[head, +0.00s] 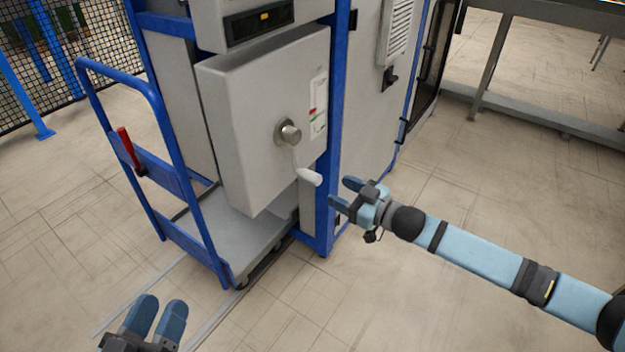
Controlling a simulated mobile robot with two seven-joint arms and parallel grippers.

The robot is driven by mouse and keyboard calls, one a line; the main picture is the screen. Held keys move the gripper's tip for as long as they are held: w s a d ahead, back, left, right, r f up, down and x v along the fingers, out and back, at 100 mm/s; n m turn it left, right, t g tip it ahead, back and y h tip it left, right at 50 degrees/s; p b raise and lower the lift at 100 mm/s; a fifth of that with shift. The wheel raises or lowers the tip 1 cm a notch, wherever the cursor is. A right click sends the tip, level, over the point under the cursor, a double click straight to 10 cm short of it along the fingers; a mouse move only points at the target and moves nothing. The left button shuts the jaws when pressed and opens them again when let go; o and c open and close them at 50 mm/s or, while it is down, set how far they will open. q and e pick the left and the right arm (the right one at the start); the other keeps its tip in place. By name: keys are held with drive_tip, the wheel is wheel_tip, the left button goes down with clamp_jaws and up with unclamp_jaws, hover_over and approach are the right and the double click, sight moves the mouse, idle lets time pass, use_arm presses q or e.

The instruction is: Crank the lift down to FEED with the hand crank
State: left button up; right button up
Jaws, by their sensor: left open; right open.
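The hand crank (295,160) sits on the front of a grey box (245,150) in a blue frame. Its round metal hub is on the box face, and its arm points down to a pale handle (310,177) at the lower right. My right gripper (341,192) is open and empty, just right of the handle, with its fingers pointing left toward it; a small gap seems to separate them. My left gripper (158,318) is open and empty at the bottom left, far from the crank. A label strip (318,107) is on the box beside the hub; its text is too small to read.
A blue-framed cart (168,180) with a red lever (128,148) stands left of and below the box. A dark display panel (259,20) is above. A grey cabinet (362,100) stands behind at right. The floor in front is clear.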

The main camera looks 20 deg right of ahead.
sight(320, 181)
drive_tip(key=b+x, duration=0.2)
drive_tip(key=x, duration=0.6)
drive_tip(key=shift+w+a, duration=0.2)
drive_tip(key=shift+w, duration=0.1)
use_arm(q)
drive_tip(key=f+g, duration=0.1)
drive_tip(key=f, duration=0.2)
drive_tip(key=shift+w+d+f+g, duration=0.1)
drive_tip(key=shift+d+f+g, duration=0.1)
drive_tip(key=shift+f+g, duration=0.15)
use_arm(e)
clamp_jaws()
use_arm(q)
drive_tip(key=shift+r, duration=0.15)
